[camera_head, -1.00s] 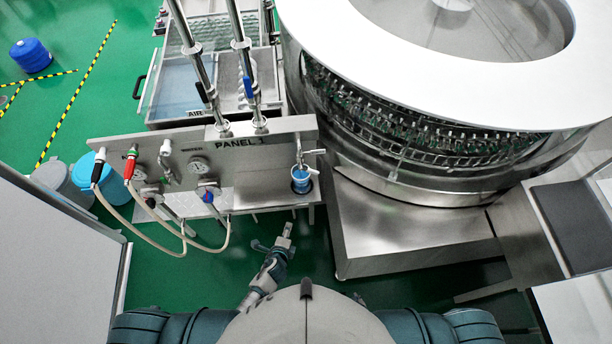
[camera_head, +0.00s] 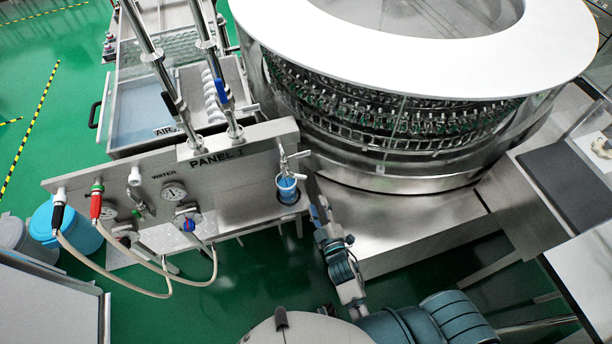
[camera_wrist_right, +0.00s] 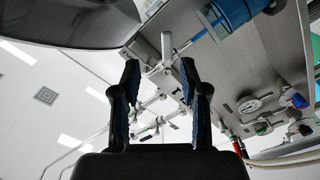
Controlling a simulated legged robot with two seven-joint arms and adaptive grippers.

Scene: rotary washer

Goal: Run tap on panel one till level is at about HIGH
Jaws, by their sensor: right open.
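The grey board marked PANEL 1 (camera_head: 235,170) stands left of centre in the head view. Its metal tap (camera_head: 290,160) is at the right end, above a blue cup (camera_head: 287,190). The liquid level in the cup is too small to read. My right gripper (camera_head: 318,208) is just right of the cup, apart from it. In the right wrist view my right gripper (camera_wrist_right: 160,78) is open, its two fingers pointing up at the tap (camera_wrist_right: 167,48). The tap appears between and beyond the fingertips, and the blue cup (camera_wrist_right: 232,12) is at the top. My left gripper is not in view.
A large round washer (camera_head: 400,125) stands close behind and right of the panel. Pale hoses (camera_head: 135,285) hang from the panel's left, beside gauges (camera_head: 173,192). Steel posts (camera_head: 150,55) rise above the panel. A blue bucket (camera_head: 85,235) stands at the left. Green floor shows in front.

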